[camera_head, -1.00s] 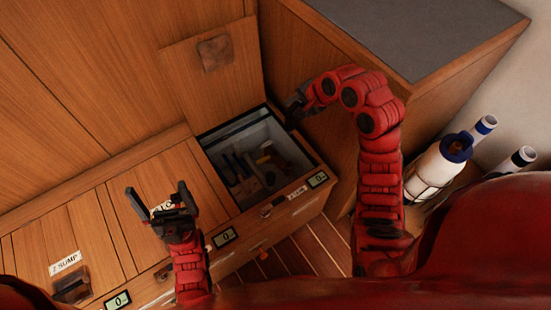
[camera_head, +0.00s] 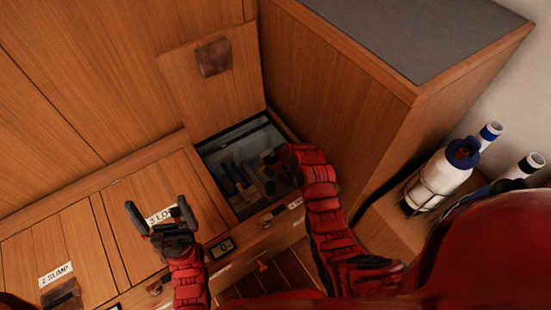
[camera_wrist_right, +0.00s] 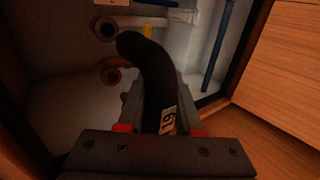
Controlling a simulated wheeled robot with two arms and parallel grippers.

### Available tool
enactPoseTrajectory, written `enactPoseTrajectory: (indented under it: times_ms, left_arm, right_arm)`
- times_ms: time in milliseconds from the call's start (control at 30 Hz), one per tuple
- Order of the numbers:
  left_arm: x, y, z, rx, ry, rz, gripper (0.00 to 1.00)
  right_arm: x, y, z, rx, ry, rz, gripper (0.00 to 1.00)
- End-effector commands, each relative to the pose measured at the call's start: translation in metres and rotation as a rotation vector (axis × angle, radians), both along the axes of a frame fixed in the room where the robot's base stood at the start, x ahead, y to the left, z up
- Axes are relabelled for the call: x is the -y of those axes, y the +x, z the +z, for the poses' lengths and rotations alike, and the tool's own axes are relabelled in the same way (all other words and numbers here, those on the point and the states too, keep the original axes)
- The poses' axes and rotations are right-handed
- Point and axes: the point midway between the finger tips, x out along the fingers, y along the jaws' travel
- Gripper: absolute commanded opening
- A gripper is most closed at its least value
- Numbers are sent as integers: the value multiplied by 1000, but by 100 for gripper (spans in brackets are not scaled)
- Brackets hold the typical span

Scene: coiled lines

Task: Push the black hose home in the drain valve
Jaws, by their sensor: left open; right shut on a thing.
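The black hose (camera_wrist_right: 150,70) is in my right gripper (camera_wrist_right: 158,118), which is shut on it. A white label with dark characters is on the hose between the fingers. The hose bends to the left, and its free end lies near two round pipe fittings, an upper one (camera_wrist_right: 105,28) and a copper-coloured one (camera_wrist_right: 111,72). I cannot tell which is the drain valve, or whether the hose touches either. In the head view my right gripper (camera_head: 276,160) reaches into the open locker (camera_head: 228,210), its fingers partly hidden. My left gripper (camera_head: 158,216) is open and empty above the closed lids.
In the right wrist view a blue pipe (camera_wrist_right: 216,48), a white pipe (camera_wrist_right: 180,18) and a yellow piece (camera_wrist_right: 147,31) are close by. A raised lid (camera_head: 212,85) stands behind. White bottles (camera_head: 440,175) stand at right.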

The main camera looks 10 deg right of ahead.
Motion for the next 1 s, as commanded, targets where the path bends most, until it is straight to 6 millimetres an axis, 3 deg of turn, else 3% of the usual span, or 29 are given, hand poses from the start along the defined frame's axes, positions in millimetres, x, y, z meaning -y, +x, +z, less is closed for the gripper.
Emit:
enactPoseTrajectory:
  times_ms: [500,1000]
  left_arm:
    - [0,0,-42,0,0,0,100]
    - [0,0,-46,0,0,0,100]
  right_arm:
    - [0,1,-47,2,1,0,0]
    - [0,1,-53,2,1,0,0]
